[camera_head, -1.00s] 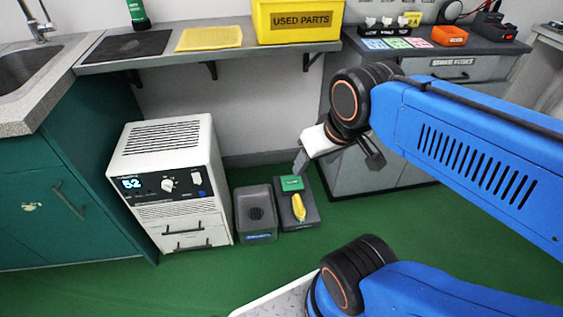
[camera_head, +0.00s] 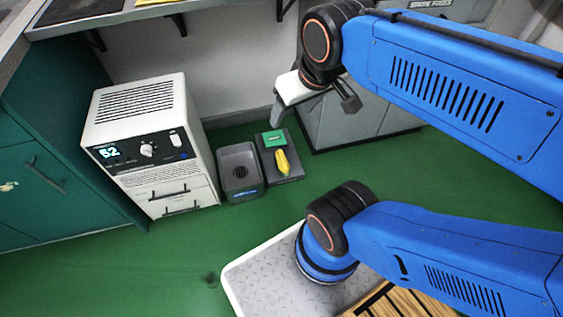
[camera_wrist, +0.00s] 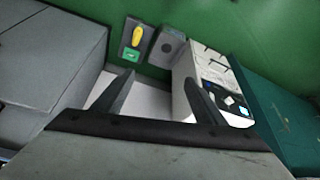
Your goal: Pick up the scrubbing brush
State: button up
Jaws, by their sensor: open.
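A yellow elongated thing (camera_head: 283,162), which looks like the scrubbing brush though its bristles cannot be made out, lies on a dark grey box (camera_head: 293,177) on the green floor. A green label or block (camera_head: 273,140) is at the box's back end. In the wrist view the yellow thing (camera_wrist: 137,36) is near the top, beyond my fingers. My gripper (camera_head: 313,110) is open and empty, above and apart from the box. Both fingers (camera_wrist: 158,80) show in the wrist view with nothing between them.
A grey open bin (camera_head: 240,190) stands left of the box, beside a white appliance (camera_head: 150,140) reading 52. Grey cabinets (camera_head: 350,125) stand behind on the right. A teal cabinet (camera_head: 60,170) is at left.

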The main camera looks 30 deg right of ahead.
jog(key=w+d+f+g, duration=0.1)
jog(key=w+f, duration=0.2)
jog(key=w, duration=0.4)
jog(key=w+d+f, duration=0.2)
jog(key=w+f, duration=0.1)
jog(key=w, duration=0.3)
jog(key=m+g, duration=0.3)
jog(key=g, duration=0.1)
send_over(282, 157)
notch_tip(282, 157, down, 41)
notch_tip(282, 157, down, 18)
jog(key=shift+s+f, duration=0.1)
jog(key=c, duration=1.3)
